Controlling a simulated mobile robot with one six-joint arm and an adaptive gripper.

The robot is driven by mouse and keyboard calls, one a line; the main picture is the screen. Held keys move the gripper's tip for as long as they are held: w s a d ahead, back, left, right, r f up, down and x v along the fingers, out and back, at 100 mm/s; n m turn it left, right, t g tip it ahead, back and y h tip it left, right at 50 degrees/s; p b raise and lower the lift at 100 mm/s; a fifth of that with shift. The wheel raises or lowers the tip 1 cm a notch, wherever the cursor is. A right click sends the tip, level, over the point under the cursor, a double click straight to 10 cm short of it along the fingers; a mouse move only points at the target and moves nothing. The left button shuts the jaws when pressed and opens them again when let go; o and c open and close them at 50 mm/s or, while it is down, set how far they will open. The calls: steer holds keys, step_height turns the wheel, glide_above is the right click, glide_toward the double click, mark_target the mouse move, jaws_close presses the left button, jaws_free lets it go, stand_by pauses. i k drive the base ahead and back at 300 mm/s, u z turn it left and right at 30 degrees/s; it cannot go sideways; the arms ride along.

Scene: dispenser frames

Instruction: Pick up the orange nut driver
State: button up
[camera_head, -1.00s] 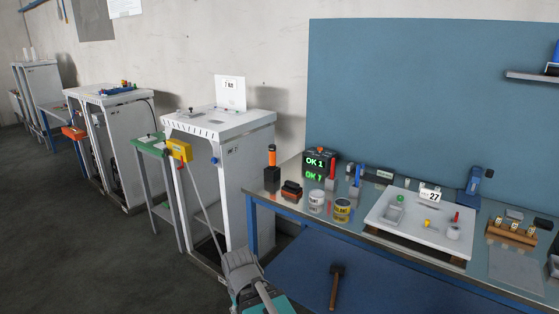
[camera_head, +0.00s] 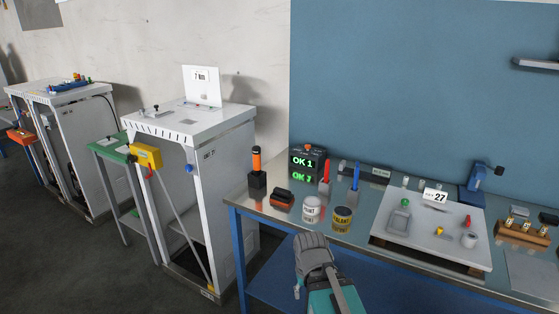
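The orange nut driver (camera_head: 257,160) stands upright, orange handle up, in a black block (camera_head: 257,181) at the left end of the metal-topped bench. The grey end of my arm, taken as my gripper (camera_head: 312,245), shows at the bottom centre, in front of the bench's front edge. It is right of the nut driver in the picture, and lower, and apart from it. Its fingers are not clear enough to tell whether they are open or shut.
Close by on the bench (camera_head: 350,229) are a black-and-orange item (camera_head: 282,199), two cans (camera_head: 312,209) and the green-lit display box (camera_head: 307,164). A white board (camera_head: 440,246) lies further right. A white cabinet (camera_head: 226,183) stands left of the bench, across a narrow gap.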

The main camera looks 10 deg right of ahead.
mark_target(256, 149)
steer(key=z, duration=0.05)
steer(key=i, duration=1.35)
steer(key=u, duration=0.65)
